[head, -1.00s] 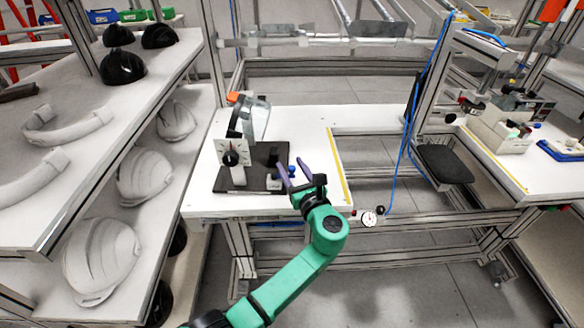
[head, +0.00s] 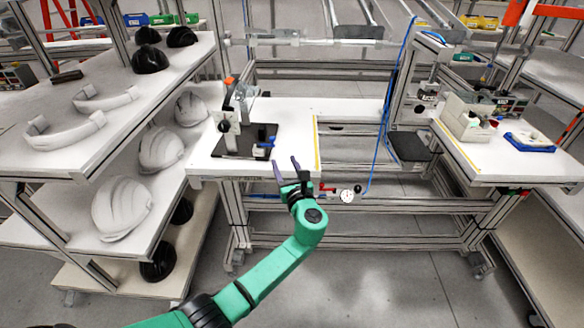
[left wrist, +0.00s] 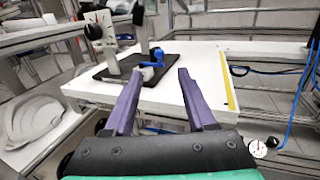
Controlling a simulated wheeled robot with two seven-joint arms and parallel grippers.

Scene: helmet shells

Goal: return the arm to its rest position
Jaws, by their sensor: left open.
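My left arm is green and comes in from the lower left in the head view. Its left gripper (head: 285,168) has purple fingers, spread apart and empty, in front of the near edge of the white workbench (head: 300,135). In the left wrist view the two fingers of the left gripper (left wrist: 154,80) point toward the bench with nothing between them. The test fixture (head: 232,125) stands on a dark base plate on the bench, beyond the gripper and apart from it. It also shows in the left wrist view (left wrist: 108,45). My right gripper is in neither view.
A shelf rack (head: 150,95) at the left holds black and white helmet shells. A pressure gauge (head: 347,195) and blue hose (head: 384,120) hang right of the gripper. A second bench at the right holds a grey bin (head: 465,120) and blue tray (head: 530,142). The floor in front is clear.

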